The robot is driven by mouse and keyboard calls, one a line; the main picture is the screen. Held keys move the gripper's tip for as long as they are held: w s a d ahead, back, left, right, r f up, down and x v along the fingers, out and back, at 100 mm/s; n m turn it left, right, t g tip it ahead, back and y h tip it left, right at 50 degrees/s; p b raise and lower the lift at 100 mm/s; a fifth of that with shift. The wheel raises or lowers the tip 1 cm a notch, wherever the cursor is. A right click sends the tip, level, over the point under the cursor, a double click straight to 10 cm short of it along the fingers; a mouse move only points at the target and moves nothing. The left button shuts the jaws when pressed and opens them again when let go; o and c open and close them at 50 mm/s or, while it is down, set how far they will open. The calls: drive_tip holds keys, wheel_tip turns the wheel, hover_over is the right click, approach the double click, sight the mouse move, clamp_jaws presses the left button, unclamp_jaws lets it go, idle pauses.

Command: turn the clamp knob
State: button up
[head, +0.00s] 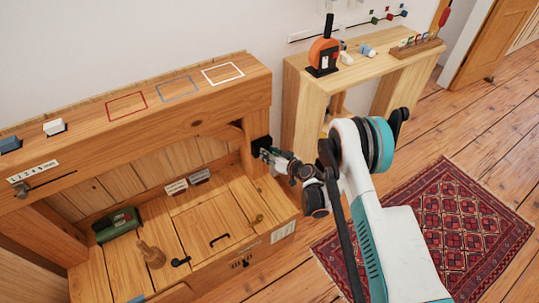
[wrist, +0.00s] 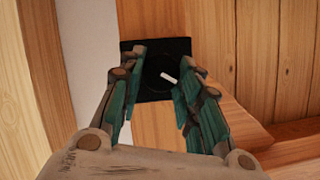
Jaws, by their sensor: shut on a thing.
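The clamp knob (wrist: 157,70) is a round black knob with a white mark that slants down to the right in the wrist view. It sits on a square black plate (wrist: 183,46) on a timber post. The plate also shows in the head view (head: 260,143), at the right end of the wooden bench, where my gripper hides the knob. My gripper (wrist: 162,76) has one teal-lined finger at each side of the knob and is shut on it. The exact finger contact is hard to see. In the head view my gripper (head: 268,155) is right at the plate.
The timber bench (head: 215,190) has a shelf with a red, a blue and a white outline (head: 222,73). A green box (head: 117,225) and a wooden peg (head: 150,254) stand below. A side table (head: 365,75) stands behind my arm. A patterned rug (head: 440,225) lies at right.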

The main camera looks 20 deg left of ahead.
drive_tip(key=shift+m+y, duration=0.3)
drive_tip(key=shift+m, duration=0.1)
drive_tip(key=o, duration=1)
drive_tip(key=shift+d, duration=0.1)
drive_tip(key=shift+o, duration=0.2)
drive_tip(key=shift+r, duration=0.1)
wheel_tip(320, 180, up, 10)
